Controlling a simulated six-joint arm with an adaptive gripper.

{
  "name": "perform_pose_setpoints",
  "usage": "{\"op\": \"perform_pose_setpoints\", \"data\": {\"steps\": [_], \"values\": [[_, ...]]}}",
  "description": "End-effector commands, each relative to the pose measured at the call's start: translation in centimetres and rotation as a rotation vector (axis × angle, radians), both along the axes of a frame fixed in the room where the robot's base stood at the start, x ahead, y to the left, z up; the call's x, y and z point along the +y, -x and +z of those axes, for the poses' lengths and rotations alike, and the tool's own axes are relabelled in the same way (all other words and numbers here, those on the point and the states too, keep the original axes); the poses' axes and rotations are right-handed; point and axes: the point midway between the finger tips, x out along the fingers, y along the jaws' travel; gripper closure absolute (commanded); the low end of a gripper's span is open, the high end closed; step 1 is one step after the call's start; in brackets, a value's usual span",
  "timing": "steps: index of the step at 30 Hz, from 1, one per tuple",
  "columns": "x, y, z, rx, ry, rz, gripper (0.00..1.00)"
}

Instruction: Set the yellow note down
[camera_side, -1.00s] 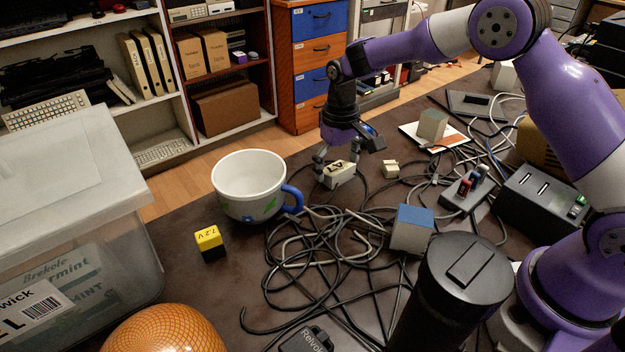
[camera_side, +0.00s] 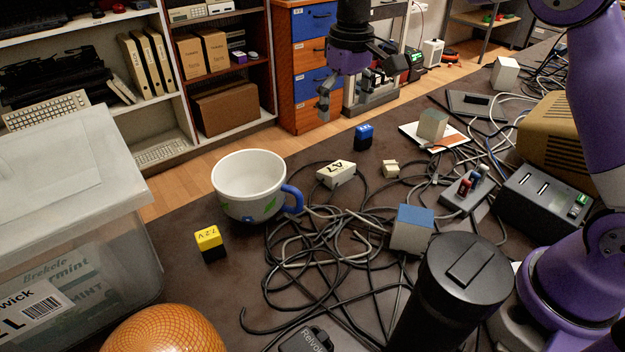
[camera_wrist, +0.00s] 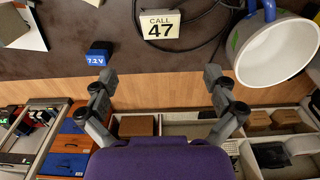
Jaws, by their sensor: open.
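The yellow note is a pale cream block marked "CALL 47" (camera_wrist: 160,25). It lies on the dark table, right of the big cup, in the side view (camera_side: 335,174). Black cable runs close beside it. My gripper (camera_side: 354,84) is raised well above the table, behind the note in the side view. Its fingers are spread apart with nothing between them. In the wrist view the open fingers (camera_wrist: 158,76) show below the note, clear of it.
A white cup (camera_side: 249,186) with a blue handle stands left of the note. A blue block (camera_side: 363,138) and a small beige block (camera_side: 390,169) lie to its right. Tangled cables (camera_side: 310,255) cover the middle. A yellow-black block (camera_side: 209,243) sits at front left.

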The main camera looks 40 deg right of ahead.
Motion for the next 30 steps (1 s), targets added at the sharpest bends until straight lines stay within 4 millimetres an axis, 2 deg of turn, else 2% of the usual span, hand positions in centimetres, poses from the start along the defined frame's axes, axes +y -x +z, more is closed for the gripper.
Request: {"op": "perform_pose_setpoints", "data": {"steps": [3,8,12,16,21,30], "values": [[-0.2,2.7,2.9,-0.074,-0.001,0.0,0.0],[-0.5,8.4,5.8,-0.205,-0.003,-0.001,0.0],[-0.7,13.5,6.0,-0.317,-0.002,-0.001,0.0],[-0.9,17.0,4.9,-0.398,-0.001,-0.001,0.0],[-0.9,19.2,3.5,-0.454,0.0,0.0,0.0],[-0.9,19.6,3.1,-0.462,0.0,0.0,0.0]]}}
